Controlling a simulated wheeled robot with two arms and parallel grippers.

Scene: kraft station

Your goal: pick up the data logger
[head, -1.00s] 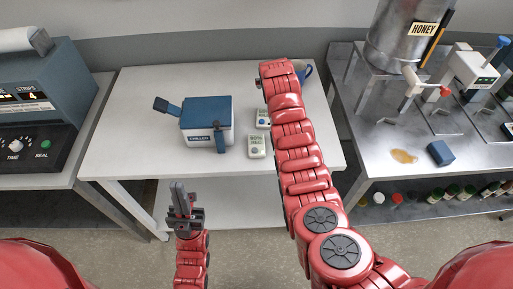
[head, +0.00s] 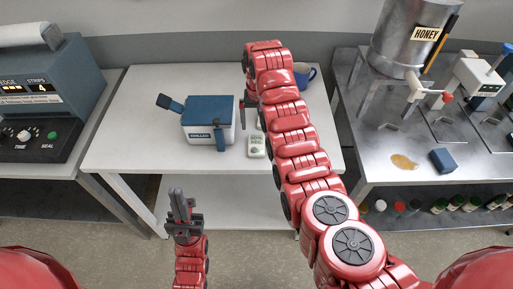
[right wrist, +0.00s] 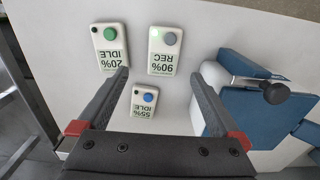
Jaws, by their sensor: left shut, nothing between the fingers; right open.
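Three white data loggers show in the right wrist view. One has a green button and reads 20% IDLE (right wrist: 110,47). One has a grey button and reads 90% REC (right wrist: 163,50); it also shows in the head view (head: 256,146). One has a blue button and reads 55% IDLE (right wrist: 144,105). My right gripper (right wrist: 161,75) is open and empty, pointing down, with the blue-button logger between its fingers in the picture; their height over it is unclear. My right arm hides much of this area in the head view. My left gripper (head: 178,192) is shut and empty, before the table.
A blue mug (head: 304,74) stands behind my arm. The white table's (head: 120,140) left part is clear. A steel bench (head: 450,165) stands right.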

